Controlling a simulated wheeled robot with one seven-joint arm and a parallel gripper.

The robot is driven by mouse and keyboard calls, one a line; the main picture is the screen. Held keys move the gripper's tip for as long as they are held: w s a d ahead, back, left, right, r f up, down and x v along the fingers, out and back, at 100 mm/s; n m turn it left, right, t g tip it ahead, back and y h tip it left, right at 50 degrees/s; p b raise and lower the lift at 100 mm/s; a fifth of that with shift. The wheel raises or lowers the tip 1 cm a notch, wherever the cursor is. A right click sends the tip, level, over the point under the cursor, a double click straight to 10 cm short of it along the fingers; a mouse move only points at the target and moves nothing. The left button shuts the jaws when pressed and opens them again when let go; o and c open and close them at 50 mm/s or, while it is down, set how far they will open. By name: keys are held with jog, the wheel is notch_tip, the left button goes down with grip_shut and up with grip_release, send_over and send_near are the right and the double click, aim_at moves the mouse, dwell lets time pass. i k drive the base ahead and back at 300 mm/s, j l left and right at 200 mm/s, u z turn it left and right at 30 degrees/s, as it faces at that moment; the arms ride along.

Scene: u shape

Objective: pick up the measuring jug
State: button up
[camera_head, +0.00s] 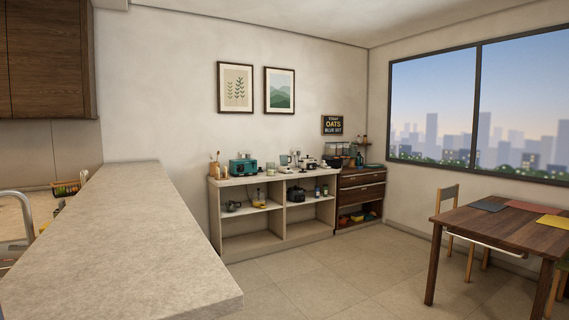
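I cannot pick out the measuring jug for sure at this distance. A small pale, jug-like vessel (284,160) stands on top of the white shelf unit (250,181) against the far wall, to the right of a teal toaster-like appliance (243,167). It is too small to tell whether it is the measuring jug. My gripper is not in view.
A long pale counter (145,225) fills the left foreground. A dark drawer cabinet (360,190) adjoins the shelf unit. A wooden table (500,228) and a chair (447,200) stand at right. Tiled floor (335,275) between counter and table is clear.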

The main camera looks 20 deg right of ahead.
aim_at(269, 166)
jog(key=i+l+z, duration=0.6)
jog(key=i+l, duration=0.15)
jog(key=i+l+z, duration=0.35)
jog(key=i+z, duration=0.3)
jog(key=i, duration=0.2)
jog(key=i+u, duration=0.3)
jog(key=i, duration=0.3)
jog(key=i+l+u, duration=0.3)
jog(key=i, duration=0.35)
jog(key=i+j+u, duration=0.25)
jog(key=i+u, duration=0.25)
jog(key=i, duration=0.35)
jog(key=i+l+u, duration=0.1)
jog(key=i+u, duration=0.35)
jog(key=i, duration=1.4)
jog(key=i+j, duration=0.1)
jog(key=i, duration=0.95)
jog(key=i+z, duration=0.1)
jog(key=i, duration=0.9)
jog(key=i+j, duration=0.15)
jog(key=i, duration=0.85)
